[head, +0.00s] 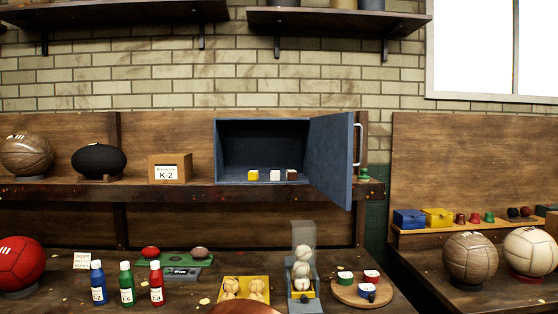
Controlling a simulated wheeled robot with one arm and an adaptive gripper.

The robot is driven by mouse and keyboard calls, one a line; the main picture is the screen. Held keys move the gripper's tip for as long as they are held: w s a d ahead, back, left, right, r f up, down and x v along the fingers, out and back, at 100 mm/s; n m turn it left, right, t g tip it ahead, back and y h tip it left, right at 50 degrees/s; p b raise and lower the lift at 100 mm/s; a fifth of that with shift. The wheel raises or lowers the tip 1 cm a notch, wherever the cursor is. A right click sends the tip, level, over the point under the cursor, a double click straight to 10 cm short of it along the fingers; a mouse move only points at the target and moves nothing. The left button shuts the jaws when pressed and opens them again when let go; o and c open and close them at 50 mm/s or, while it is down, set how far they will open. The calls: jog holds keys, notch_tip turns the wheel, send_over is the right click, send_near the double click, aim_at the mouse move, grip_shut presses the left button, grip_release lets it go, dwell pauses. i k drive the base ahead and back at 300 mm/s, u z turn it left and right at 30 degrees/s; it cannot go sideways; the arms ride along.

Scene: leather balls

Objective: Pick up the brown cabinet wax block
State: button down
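A blue-grey cabinet (262,142) stands on the back shelf, with its door (332,160) swung open to the right. Three small wax blocks sit in a row near its front edge. The brown wax block (292,175) is the rightmost, close to the open door and partly in its shade. A white block (275,176) is in the middle and a yellow block (253,175) is on the left. The blocks stand apart from one another.
The door juts forward just right of the brown block. Colored bottles (127,285), a clear ball holder (303,260) and a round board (362,291) occupy the lower bench.

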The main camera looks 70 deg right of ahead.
aim_at(291, 174)
jog(key=u, duration=1.65)
jog(key=k, duration=2.05)
jog(key=z, duration=3)
jog(key=i, duration=0.45)
jog(key=z, duration=0.05)
jog(key=k, duration=0.5)
jog(key=u, duration=0.1)
